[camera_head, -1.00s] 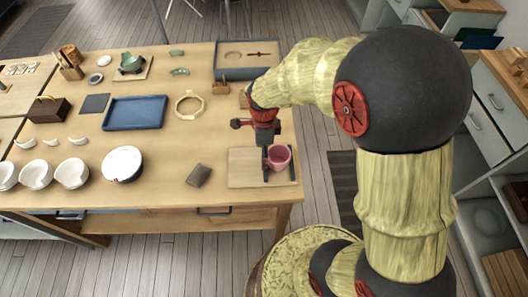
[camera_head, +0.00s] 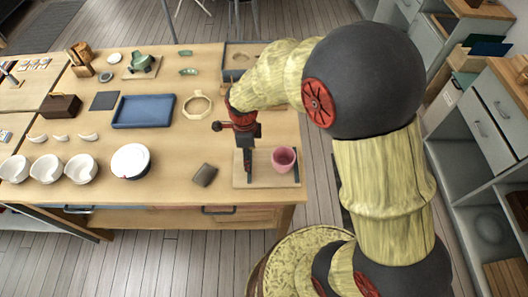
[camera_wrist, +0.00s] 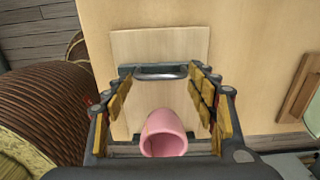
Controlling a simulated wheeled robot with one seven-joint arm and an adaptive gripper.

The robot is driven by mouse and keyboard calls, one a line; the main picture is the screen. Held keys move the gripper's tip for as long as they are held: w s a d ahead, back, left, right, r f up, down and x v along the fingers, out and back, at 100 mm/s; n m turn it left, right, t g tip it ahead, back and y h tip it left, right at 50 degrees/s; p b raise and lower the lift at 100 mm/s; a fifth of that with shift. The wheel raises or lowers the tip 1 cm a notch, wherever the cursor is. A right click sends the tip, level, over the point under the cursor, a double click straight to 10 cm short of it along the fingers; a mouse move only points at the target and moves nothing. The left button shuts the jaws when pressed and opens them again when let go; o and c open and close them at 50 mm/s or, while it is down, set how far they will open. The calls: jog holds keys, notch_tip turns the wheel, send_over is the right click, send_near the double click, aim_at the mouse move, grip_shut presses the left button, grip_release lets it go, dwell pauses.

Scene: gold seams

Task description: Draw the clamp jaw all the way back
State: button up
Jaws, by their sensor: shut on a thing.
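The clamp sits on a pale wooden board (camera_head: 268,181) at the table's front right corner. In the wrist view its dark movable jaw (camera_wrist: 125,71) carries a metal bar handle (camera_wrist: 160,73). My gripper (camera_head: 246,166) is shut on this handle, with its fingers at both ends of it in the wrist view (camera_wrist: 160,76). A pink cup (camera_head: 284,159) stands on the board between the movable jaw and the fixed jaw (camera_head: 296,175). The cup (camera_wrist: 165,133) is apart from the movable jaw, with bare board between them. My fingers partly hide the jaw in the head view.
A dark grey block (camera_head: 204,174) lies left of the board. A white round dish (camera_head: 130,160), several white bowls and a blue tray (camera_head: 143,111) stand farther left. An octagonal wooden ring (camera_head: 197,106) lies behind. The table's front edge is close to the board.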

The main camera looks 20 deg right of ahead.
jog(key=a, duration=0.1)
jog(key=w+a, duration=0.1)
jog(key=a, duration=0.2)
jog(key=shift+w+p, duration=0.3)
jog(key=o, duration=1.3)
jog(key=shift+a, duration=0.1)
jog(key=shift+o, duration=1.3)
jog(key=shift+w+a, duration=0.1)
jog(key=shift+a, duration=0.05)
jog(key=shift+o, duration=0.9)
notch_tip(320, 180, up, 12)
